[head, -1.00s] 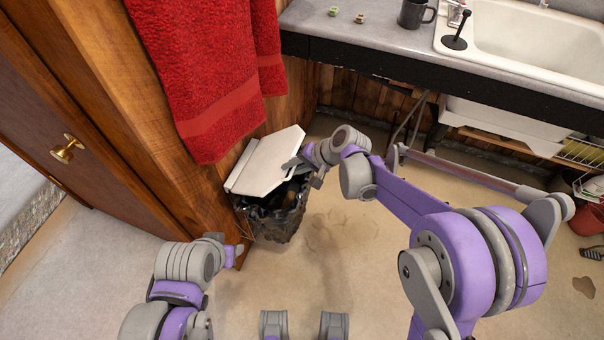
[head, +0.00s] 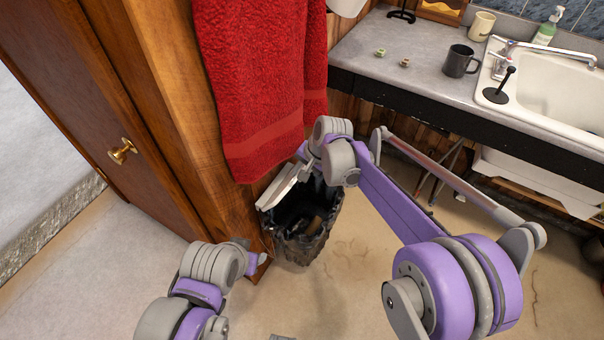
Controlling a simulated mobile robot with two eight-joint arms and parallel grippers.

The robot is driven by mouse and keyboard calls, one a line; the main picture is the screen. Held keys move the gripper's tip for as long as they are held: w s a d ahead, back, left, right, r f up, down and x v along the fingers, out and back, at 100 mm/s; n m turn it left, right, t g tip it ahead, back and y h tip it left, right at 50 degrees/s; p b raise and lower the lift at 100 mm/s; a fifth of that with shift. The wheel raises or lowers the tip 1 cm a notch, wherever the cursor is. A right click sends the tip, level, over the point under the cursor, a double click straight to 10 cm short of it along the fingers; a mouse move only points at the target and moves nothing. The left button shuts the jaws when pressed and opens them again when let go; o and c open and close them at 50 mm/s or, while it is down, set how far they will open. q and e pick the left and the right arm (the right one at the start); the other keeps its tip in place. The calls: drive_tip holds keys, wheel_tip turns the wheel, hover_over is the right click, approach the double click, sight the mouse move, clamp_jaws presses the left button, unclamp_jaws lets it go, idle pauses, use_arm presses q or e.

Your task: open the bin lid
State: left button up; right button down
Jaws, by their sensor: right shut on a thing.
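The bin (head: 308,240), lined with a dark bag, stands on the floor against the wooden cabinet side. Its white lid (head: 280,187) is tilted up steeply toward the wall, and the dark inside of the bin shows with something brownish in it. My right gripper (head: 304,172) is shut on the lid's edge, with its fingers partly hidden by my wrist. My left gripper (head: 250,252) is low at the left of the bin, apart from it; its fingertips are too small to tell how far they stand apart.
A red towel (head: 262,90) hangs just above the lid. A wooden door with a brass knob (head: 122,151) is at left. A counter (head: 400,60) with a dark mug (head: 460,61) and a sink (head: 560,95) is at right. The floor in front of the bin is clear.

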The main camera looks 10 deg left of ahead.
drive_tip(key=c, duration=1)
unclamp_jaws()
drive_tip(key=shift+a, duration=0.1)
drive_tip(key=shift+o, duration=0.2)
drive_tip(key=v, duration=1)
drive_tip(key=shift+r, duration=0.4)
